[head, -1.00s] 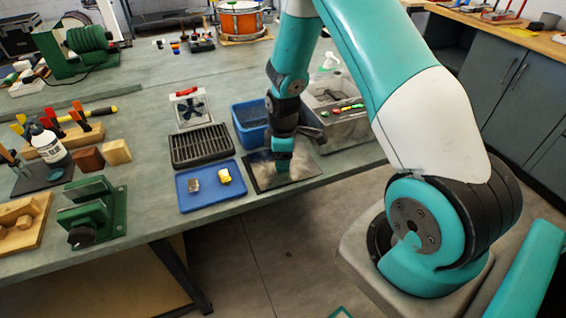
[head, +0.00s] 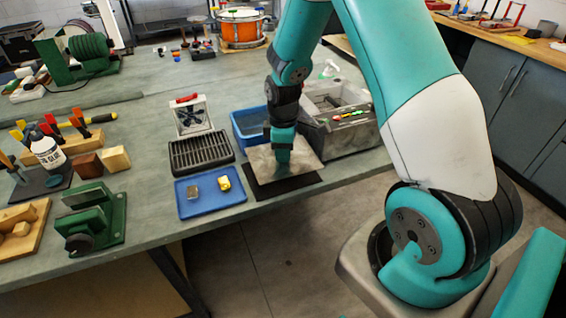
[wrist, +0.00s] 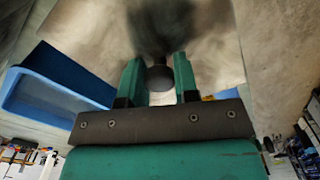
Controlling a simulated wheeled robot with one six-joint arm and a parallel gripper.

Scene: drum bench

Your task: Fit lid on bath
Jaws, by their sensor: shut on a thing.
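The lid (head: 262,164) is a flat, grey metal plate. My gripper (head: 282,160) is above it in the head view, pointing down. In the wrist view, my gripper (wrist: 158,78) is shut on the lid's dark round knob (wrist: 160,78), and the plate (wrist: 215,40) fills the top of the picture. The lid is held a little above a dark mat (head: 290,186). The bath appears to be the grey metal tank (head: 345,138) to the right of my gripper, with an open top and several coloured buttons. Its left part is partly hidden by my arm.
A blue bin (head: 243,128) stands just behind and left of the lid. A black rack (head: 200,152), a small fan (head: 191,116) and a blue tray (head: 204,206) with two small pieces are to the left. The bench's front edge is close by.

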